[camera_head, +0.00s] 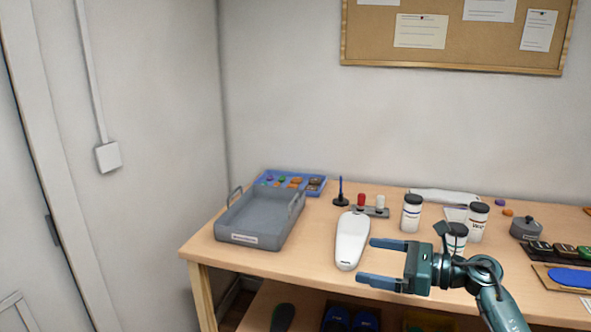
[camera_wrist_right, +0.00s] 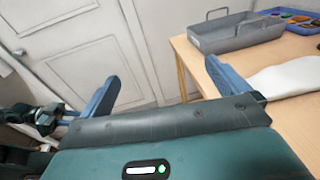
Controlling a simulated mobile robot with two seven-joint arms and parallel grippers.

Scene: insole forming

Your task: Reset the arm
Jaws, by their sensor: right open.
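My right gripper (camera_head: 372,260) is open and empty, in front of and above the front part of the wooden table (camera_head: 290,262). Its two blue fingers point left in the head view, and they are spread apart in the right wrist view (camera_wrist_right: 165,85). A white insole form (camera_head: 351,240) lies on the table just beyond and left of the fingers; it also shows at the right in the right wrist view (camera_wrist_right: 290,77). My left gripper does not show in the head view.
A grey tray (camera_head: 250,240) stands at the table's left, before a blue tray (camera_head: 315,188) of small coloured parts. White bottles (camera_head: 411,214), a grey pot (camera_head: 526,228) and a blue insole (camera_head: 570,277) stand or lie to the right. A lower shelf holds shoes.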

